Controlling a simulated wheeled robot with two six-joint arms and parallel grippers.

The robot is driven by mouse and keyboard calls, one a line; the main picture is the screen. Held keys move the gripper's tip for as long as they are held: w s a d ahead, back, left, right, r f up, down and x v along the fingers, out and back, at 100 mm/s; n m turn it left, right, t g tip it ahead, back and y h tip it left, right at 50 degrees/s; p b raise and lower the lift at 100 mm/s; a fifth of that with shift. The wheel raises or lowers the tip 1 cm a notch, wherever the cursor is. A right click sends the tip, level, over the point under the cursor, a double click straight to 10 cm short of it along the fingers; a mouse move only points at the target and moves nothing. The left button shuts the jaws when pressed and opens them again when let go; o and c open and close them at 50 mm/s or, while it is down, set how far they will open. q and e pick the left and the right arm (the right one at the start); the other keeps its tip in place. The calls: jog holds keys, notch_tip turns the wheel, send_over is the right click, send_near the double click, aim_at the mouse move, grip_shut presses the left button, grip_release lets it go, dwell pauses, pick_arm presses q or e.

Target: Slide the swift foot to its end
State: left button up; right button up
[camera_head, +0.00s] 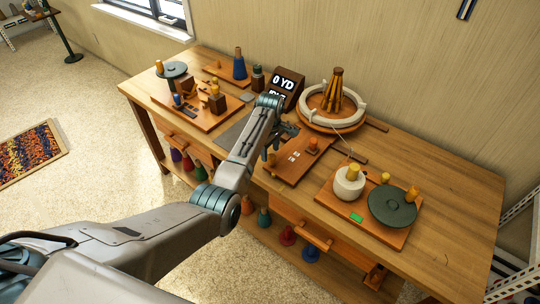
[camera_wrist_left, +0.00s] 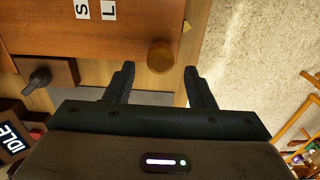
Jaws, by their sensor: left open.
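The swift (camera_head: 336,92), a cone of wooden arms ringed by a thick white skein (camera_head: 305,109), stands at the back of the bench. Which part is its foot I cannot tell for sure. In front of it lies a brown wooden board (camera_head: 296,168) with small white labels; in the left wrist view the board (camera_wrist_left: 130,35) shows the letters S and L. A round wooden knob (camera_wrist_left: 160,54) is near the board's end. My left gripper (camera_head: 284,140) is open above the bench; in the left wrist view its fingers (camera_wrist_left: 159,76) lie either side of the knob, apart from it.
A black display (camera_head: 285,84) reads 0 YD and shows IDLE in the left wrist view. A dark knob (camera_wrist_left: 38,77) is near it. A board at the right bears a white yarn ball (camera_head: 349,186) and a green disc (camera_head: 392,206). The bench's right end is bare.

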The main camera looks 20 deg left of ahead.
pick_arm(q)
notch_tip(320, 180, up, 6)
jog(key=shift+w+a+r+b, duration=0.1)
jog(key=shift+r+b, duration=0.05)
jog(key=shift+b, duration=0.45)
jog(key=shift+r, duration=0.7)
jog(key=shift+f, duration=0.1)
